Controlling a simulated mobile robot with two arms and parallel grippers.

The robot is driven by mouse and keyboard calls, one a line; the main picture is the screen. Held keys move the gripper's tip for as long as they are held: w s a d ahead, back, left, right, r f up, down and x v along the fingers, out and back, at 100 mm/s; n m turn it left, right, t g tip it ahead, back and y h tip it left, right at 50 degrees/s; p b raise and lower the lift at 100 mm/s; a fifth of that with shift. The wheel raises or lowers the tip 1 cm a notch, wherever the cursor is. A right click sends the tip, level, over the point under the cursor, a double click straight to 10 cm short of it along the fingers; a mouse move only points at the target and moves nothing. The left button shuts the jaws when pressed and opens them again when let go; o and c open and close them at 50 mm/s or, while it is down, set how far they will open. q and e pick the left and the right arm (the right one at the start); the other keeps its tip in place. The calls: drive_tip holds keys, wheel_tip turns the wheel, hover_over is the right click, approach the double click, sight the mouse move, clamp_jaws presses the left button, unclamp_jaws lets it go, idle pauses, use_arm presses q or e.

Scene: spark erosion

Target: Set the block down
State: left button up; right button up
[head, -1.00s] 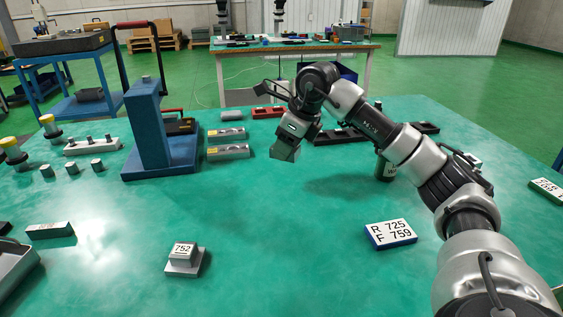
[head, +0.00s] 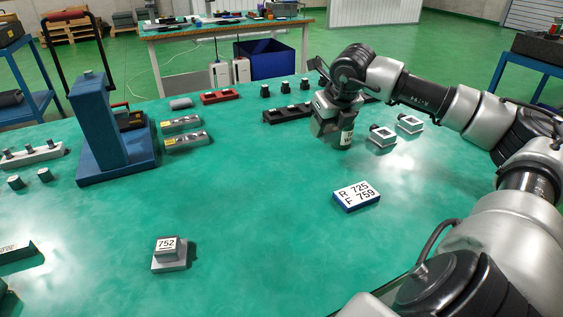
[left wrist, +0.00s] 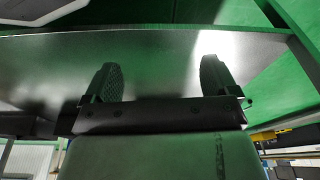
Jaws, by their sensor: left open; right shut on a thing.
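My right gripper (head: 328,112) is shut on a small grey block (head: 325,127) and holds it over the far middle part of the green table (head: 250,205). The gripper covers much of the block, and I cannot tell its exact height. A grey block marked 752 (head: 166,244) sits on a flat plate at the front left.
A sign reading R 725, F 759 (head: 357,195) lies right of centre. Two small light-topped blocks (head: 381,137) (head: 410,124) stand at the right. A blue stand (head: 100,125) rises at the left, beside grey bars (head: 186,140). The table's middle is clear.

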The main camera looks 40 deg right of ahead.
drive_tip(key=shift+r, duration=0.1)
drive_tip(key=w+a+f+p, duration=0.2)
drive_tip(key=w+f+p, duration=0.1)
drive_tip(key=w, duration=0.1)
hover_over(278, 161)
drive_tip(key=s, duration=0.1)
wheel_tip(278, 161, down, 4)
drive_tip(key=shift+s+r, duration=0.1)
drive_tip(key=shift+r, duration=0.05)
drive_tip(key=shift+a+f, duration=0.15)
drive_tip(key=shift+f, duration=0.25)
wheel_tip(278, 161, down, 3)
drive_tip(key=shift+f+b, duration=0.15)
drive_tip(key=shift+b, duration=0.15)
drive_tip(key=shift+f, duration=0.1)
use_arm(q)
drive_tip(key=s+f, duration=0.3)
drive_tip(key=f, duration=0.4)
drive_tip(key=shift+a+f, duration=0.25)
drive_tip(key=shift+s, duration=0.15)
use_arm(e)
drive_tip(key=shift+f, duration=0.1)
use_arm(q)
drive_tip(key=shift+r, duration=0.15)
use_arm(e)
drive_tip(key=o, duration=1.3)
drive_tip(key=shift+c, duration=0.2)
